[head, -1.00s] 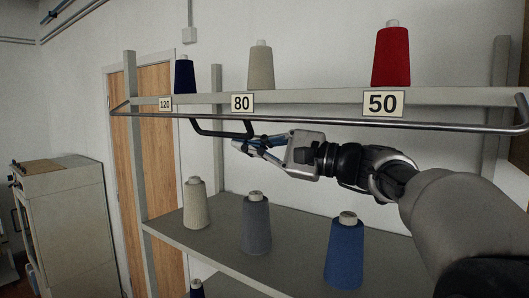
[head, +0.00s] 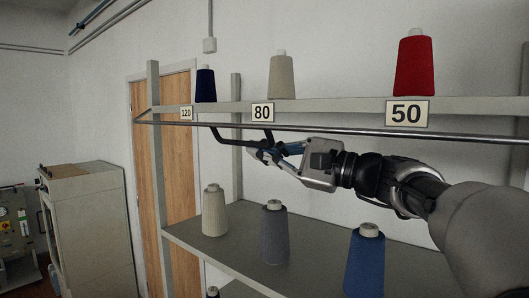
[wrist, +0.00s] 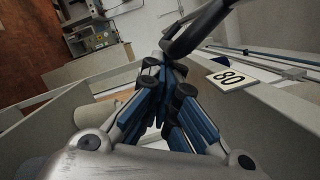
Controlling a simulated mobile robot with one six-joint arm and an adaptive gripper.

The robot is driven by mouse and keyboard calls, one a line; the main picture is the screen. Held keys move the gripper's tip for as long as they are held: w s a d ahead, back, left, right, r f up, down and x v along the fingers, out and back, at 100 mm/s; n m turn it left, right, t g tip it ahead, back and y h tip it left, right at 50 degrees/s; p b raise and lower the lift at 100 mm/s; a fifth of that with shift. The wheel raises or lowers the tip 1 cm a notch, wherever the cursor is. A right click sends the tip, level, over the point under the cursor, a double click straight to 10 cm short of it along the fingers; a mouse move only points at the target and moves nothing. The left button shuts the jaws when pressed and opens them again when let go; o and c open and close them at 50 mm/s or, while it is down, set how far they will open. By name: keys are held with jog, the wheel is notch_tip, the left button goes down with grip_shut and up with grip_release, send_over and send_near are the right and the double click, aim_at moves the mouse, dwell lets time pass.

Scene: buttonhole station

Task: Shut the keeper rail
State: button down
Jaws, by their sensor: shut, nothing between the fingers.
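The keeper rail (head: 330,131) is a thin metal rod running along the front of the upper shelf, just below its number tags. A dark bent handle (head: 228,140) hangs from it below the 120 and 80 tags. The handle also crosses the top of the wrist view (wrist: 198,29). My gripper (head: 256,150) is at the right part of this handle, under the 80 tag. In the wrist view its blue-sided fingers (wrist: 168,72) are shut with nothing between them, their tips just under the handle. I cannot tell whether they touch it.
Dark blue (head: 205,86), cream (head: 282,77) and red (head: 414,66) cones stand on the upper shelf (head: 340,105). Cream (head: 214,212), grey (head: 274,236) and blue (head: 364,264) cones stand on the lower shelf (head: 190,237), below my arm. A cabinet (head: 88,225) stands at left.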

jog(key=shift+s+a, duration=0.15)
jog(key=shift+s+a+r+m, duration=0.2)
jog(key=shift+s+a+m, duration=0.1)
jog(key=shift+m, duration=0.3)
jog(key=shift+s+a+r+m, duration=0.15)
jog(key=shift+s+m, duration=0.15)
jog(key=shift+m, duration=0.3)
jog(key=m, duration=0.1)
jog(key=s+a+r+m+t+p, duration=0.1)
jog(key=m, duration=0.1)
jog(key=shift+s+a+t, duration=0.1)
jog(key=shift+s+t, duration=0.15)
jog(key=shift+t, duration=0.05)
jog(key=r+m+p, duration=0.1)
jog(key=m, duration=0.1)
jog(key=s+a+r+m+t+p, duration=0.1)
jog(key=m, duration=0.1)
jog(key=s+r+m+t+p, duration=0.1)
jog(key=m+p, duration=0.1)
jog(key=m, duration=0.1)
jog(key=shift+s+a+r+h, duration=0.15)
jog(key=shift+a+r+h, duration=0.1)
jog(key=shift+a+h, duration=0.1)
notch_tip(320, 180, up, 9)
jog(key=m+t+h+p, duration=0.3)
jog(key=m+p, duration=1)
send_over(250, 145)
jog(key=s+a, duration=0.1)
jog(key=s, duration=0.1)
jog(key=shift+a+r, duration=0.1)
